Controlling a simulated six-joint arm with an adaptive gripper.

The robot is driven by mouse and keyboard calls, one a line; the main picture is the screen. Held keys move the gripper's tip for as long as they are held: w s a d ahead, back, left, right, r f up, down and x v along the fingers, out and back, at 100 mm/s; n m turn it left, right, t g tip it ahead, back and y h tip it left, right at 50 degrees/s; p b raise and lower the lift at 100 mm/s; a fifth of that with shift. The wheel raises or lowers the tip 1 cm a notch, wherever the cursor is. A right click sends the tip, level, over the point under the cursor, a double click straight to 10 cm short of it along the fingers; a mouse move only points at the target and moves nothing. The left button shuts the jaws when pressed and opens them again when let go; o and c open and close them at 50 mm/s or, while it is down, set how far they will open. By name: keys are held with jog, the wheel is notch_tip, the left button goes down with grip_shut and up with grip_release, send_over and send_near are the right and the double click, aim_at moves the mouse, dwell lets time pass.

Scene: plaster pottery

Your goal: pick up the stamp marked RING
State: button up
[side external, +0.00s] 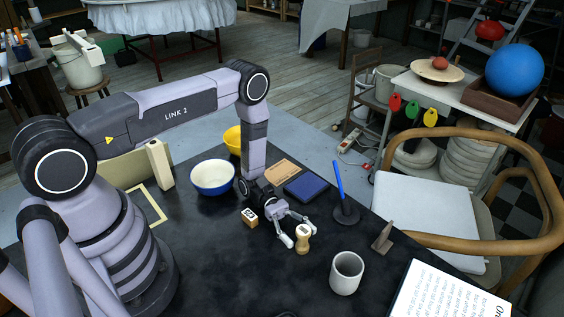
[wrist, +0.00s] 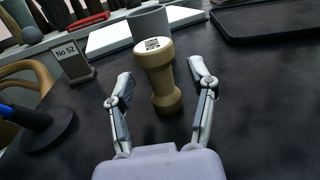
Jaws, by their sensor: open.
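A wooden stamp (side external: 303,238) with a narrow waist stands on the dark table; it also shows in the wrist view (wrist: 160,72). Its pale top carries a small dark mark that I cannot read as RING. My gripper (side external: 297,232) is open, low over the table beside this stamp. In the wrist view my gripper's fingers (wrist: 160,92) are spread to the left and right of the stamp, with gaps on both sides. A small wooden block (side external: 250,218) with a dark mark on its face sits left of my gripper.
A grey cup (side external: 347,273) stands just in front, right of the stamp. A grey wedge-shaped stand (side external: 383,237), a blue pen in a round holder (side external: 346,213), a blue pad (side external: 307,188) and a white-blue bowl (side external: 213,177) are nearby. A printed sheet (side external: 440,295) lies front right.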

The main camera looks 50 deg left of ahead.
jog(key=shift+s+d, duration=0.1)
jog(key=shift+d, duration=0.7)
jog(key=shift+c, duration=0.4)
grip_shut()
jog(key=shift+r, duration=0.1)
